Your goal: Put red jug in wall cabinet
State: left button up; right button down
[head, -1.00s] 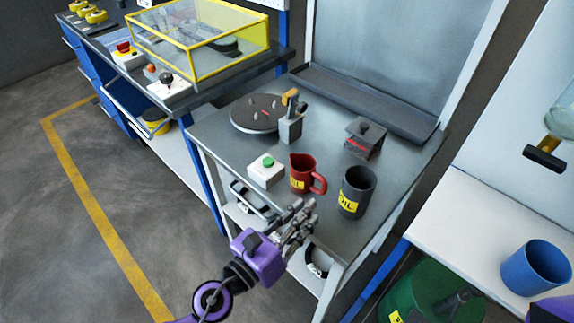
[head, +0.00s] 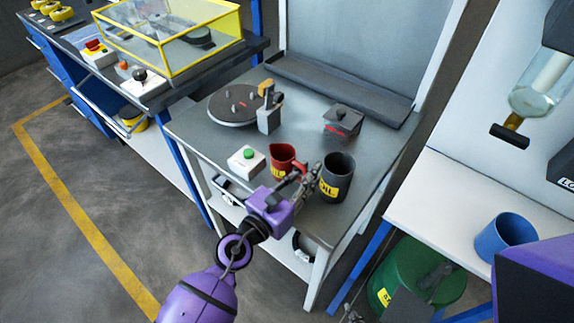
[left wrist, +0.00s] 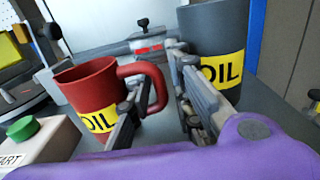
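The red jug (head: 281,158) stands upright on the grey metal worktable, with a yellow OIL label and its handle to the right. In the left wrist view the jug (left wrist: 88,88) is at the left. My left gripper (head: 301,180) is low beside the handle, between the jug and a dark grey oil container (head: 339,170). Its fingers are apart, with the handle near or between them; I cannot tell whether they touch it. Grey parts low in the head view may be my right gripper, but its fingers are unclear. I cannot make out the wall cabinet.
The grey oil container also shows close to the right finger in the left wrist view (left wrist: 228,40). A white box with a green button (head: 246,161) is left of the jug. A turntable (head: 235,106) and a small dark box (head: 343,121) lie behind. A blue cup (head: 505,238) stands right.

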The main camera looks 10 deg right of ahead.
pick_arm(q)
grip_shut()
pick_arm(e)
jog(key=shift+w+r, duration=0.15)
jog(key=shift+w, duration=0.05)
pick_arm(q)
jog(key=shift+r, duration=0.15)
pick_arm(e)
jog(key=shift+w+r, duration=0.1)
jog(key=shift+w, duration=0.05)
